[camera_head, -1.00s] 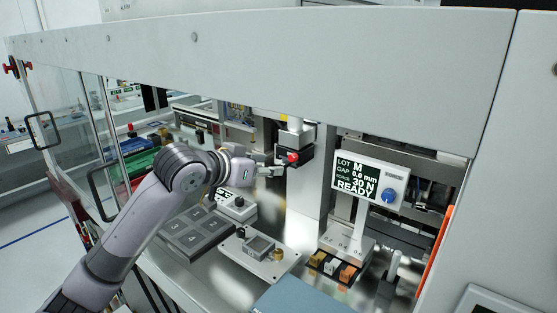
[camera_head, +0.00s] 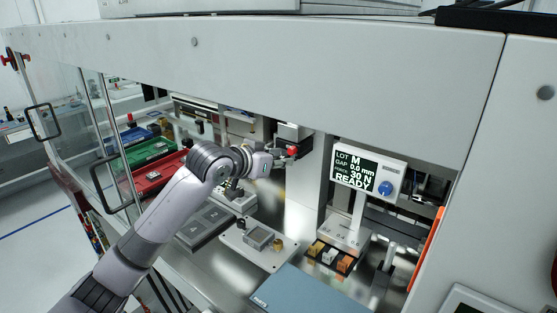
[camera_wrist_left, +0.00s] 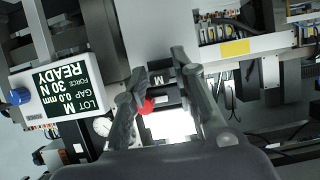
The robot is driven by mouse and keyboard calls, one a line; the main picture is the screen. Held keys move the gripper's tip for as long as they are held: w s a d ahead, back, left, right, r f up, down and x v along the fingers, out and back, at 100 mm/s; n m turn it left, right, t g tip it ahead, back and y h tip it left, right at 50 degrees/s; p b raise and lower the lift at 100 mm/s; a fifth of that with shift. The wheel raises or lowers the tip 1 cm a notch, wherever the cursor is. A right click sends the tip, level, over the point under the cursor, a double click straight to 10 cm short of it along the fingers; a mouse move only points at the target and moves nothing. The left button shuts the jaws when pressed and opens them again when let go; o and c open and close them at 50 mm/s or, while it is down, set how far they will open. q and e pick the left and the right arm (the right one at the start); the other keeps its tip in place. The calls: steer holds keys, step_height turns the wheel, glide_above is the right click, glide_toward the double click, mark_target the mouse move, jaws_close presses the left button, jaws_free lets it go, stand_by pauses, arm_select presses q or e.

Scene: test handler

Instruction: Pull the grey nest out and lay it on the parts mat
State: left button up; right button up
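The blue-grey parts mat (camera_head: 305,292) lies at the front of the bench in the head view. A grey square block (camera_head: 258,237) sits in a white plate (camera_head: 236,243) behind the mat; I cannot tell whether it is the grey nest. My left gripper (camera_head: 281,158) is beside a red knob (camera_head: 292,152) on the press head. Nothing is clearly held. My right gripper is out of view.
A display reading READY (camera_head: 367,172) stands right of the press column. Small coloured blocks (camera_head: 330,256) sit below it. A grey numbered tray (camera_head: 203,228) lies left of the plate, with red (camera_head: 158,176) and green bins farther left. A white beam (camera_head: 270,62) spans overhead.

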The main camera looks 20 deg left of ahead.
arm_select(q)
jaws_close()
steer(key=shift+s+a, duration=0.25)
steer(key=shift+s, duration=0.35)
stand_by(0.9)
steer(key=shift+s+a, duration=0.35)
steer(key=shift+s, duration=0.6)
steer(key=shift+s+a, duration=0.3)
steer(key=shift+s, duration=0.6)
steer(key=shift+s+a, duration=0.35)
steer(key=shift+s, duration=0.6)
